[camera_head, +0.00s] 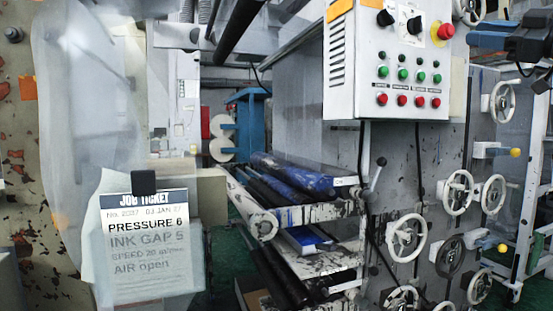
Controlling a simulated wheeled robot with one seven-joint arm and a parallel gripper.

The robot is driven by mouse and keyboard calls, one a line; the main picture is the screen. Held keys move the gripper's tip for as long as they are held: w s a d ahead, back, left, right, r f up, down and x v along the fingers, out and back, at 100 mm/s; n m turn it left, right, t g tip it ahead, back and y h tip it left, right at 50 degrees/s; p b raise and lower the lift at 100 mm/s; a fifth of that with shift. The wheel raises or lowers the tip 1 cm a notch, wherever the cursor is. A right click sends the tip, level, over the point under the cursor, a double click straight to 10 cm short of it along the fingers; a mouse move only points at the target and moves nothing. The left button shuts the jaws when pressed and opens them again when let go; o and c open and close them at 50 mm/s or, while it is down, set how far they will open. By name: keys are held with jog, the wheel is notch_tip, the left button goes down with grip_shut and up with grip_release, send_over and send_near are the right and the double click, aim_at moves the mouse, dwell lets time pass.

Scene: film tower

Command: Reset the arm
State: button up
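My gripper and arm are not recognizable in this head view, so the gripper's opening and anything in it cannot be seen. A job ticket (150,245) hangs at the lower left under a small black clip (144,183). Its readable lines include "PRESSURE 6", "INK GAP 5" and "AIR open". A white control box (390,55) at the upper right has black knobs, a red stop button on yellow (442,32), a row of green buttons and a row of red ones.
A printing machine with blue-stained rollers (300,178) fills the middle. Several white handwheels (458,192) and a ball-ended lever (376,173) stick out at the right. A hazy translucent sheet (85,110) hangs at the left. Green floor (222,250) shows in a narrow gap.

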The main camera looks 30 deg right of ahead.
jog(key=w+a+f+m+h, duration=0.1)
jog(key=w+f+m, duration=0.25)
jog(key=f, duration=0.45)
jog(key=w+a+f+m+g+h, duration=0.15)
jog(key=w+f, duration=0.25)
jog(key=f, duration=0.5)
jog(key=w+a+f+m+t+h, duration=0.1)
jog(key=w+f+m+h, duration=0.15)
jog(key=f, duration=0.55)
jog(key=a+f+m+g, duration=0.2)
jog(key=a+f, duration=0.5)
jog(key=f, duration=0.5)
jog(key=a+f+m+g, duration=0.1)
jog(key=a+f+m, duration=0.1)
jog(key=a+f, duration=0.7)
jog(key=s+a+f+g, duration=0.2)
jog(key=s+a+f, duration=1.1)
jog(key=a+f, duration=0.25)
jog(key=s+a+n+y, duration=0.1)
jog(key=s+a, duration=0.2)
jog(key=s, duration=0.4)
jog(key=s+a+r+n+y, duration=0.1)
jog(key=s+a+y, duration=0.1)
jog(key=s+a, duration=0.2)
jog(key=s+a+r+n+g+y, duration=0.1)
jog(key=s+a+n+y, duration=0.1)
jog(key=s, duration=0.8)
jog(key=shift+s+a, duration=0.2)
jog(key=shift+a, duration=0.5)
